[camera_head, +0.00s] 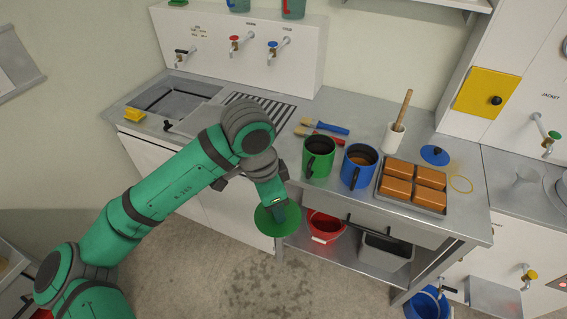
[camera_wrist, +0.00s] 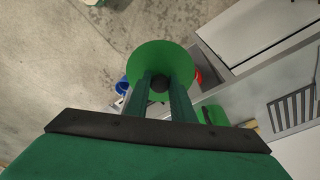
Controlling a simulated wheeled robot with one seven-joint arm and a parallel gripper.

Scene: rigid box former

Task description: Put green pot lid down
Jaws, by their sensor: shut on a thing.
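The green pot lid (camera_head: 266,222) is a flat green disc in the head view, held out in front of the counter's front edge, above the floor. My gripper (camera_head: 279,206) is shut on it from above. In the wrist view the lid (camera_wrist: 160,60) lies beyond the fingertips, and my gripper (camera_wrist: 160,83) is closed on its dark knob. The green pot (camera_head: 318,158) stands open on the counter, to the right of my gripper. The blue pot (camera_head: 359,167) stands beside it, also open.
A tray of brown blocks (camera_head: 440,209), a white holder with a wooden handle (camera_head: 393,137), a blue lid (camera_head: 435,155) and brushes (camera_head: 325,127) are on the counter (camera_head: 345,108). A red bucket (camera_head: 325,227) and grey bin (camera_head: 384,253) sit on the shelf below.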

